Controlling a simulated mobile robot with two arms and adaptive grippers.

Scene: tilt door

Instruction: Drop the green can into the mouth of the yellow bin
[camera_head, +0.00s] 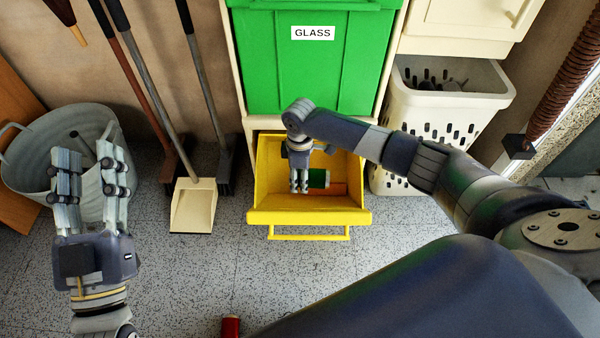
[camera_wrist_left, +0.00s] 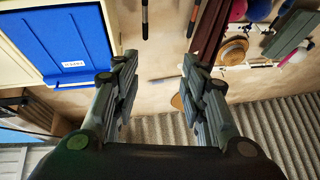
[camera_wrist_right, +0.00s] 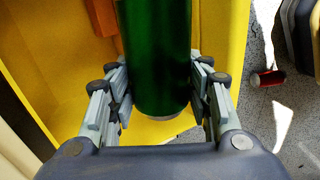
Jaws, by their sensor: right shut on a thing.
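The yellow bin (camera_head: 290,216) is tilted open at the bottom of the cabinet, below the green door marked GLASS. My right gripper (camera_head: 300,185) reaches down into its mouth. It is shut on the green can (camera_wrist_right: 158,60), which lies between the fingers in the right wrist view, with yellow bin walls (camera_wrist_right: 215,50) around it. In the head view the can (camera_head: 318,178) shows just right of the fingers, inside the bin's outline. I cannot tell whether it touches the bin floor. My left gripper (camera_head: 92,178) is open and empty in front of the metal tub.
An orange-red item (camera_head: 338,188) lies inside the bin. A red can (camera_head: 231,327) lies on the floor. A grey tub (camera_head: 50,150), a dustpan (camera_head: 193,205) and brooms stand at left. A white basket (camera_head: 445,118) stands at right.

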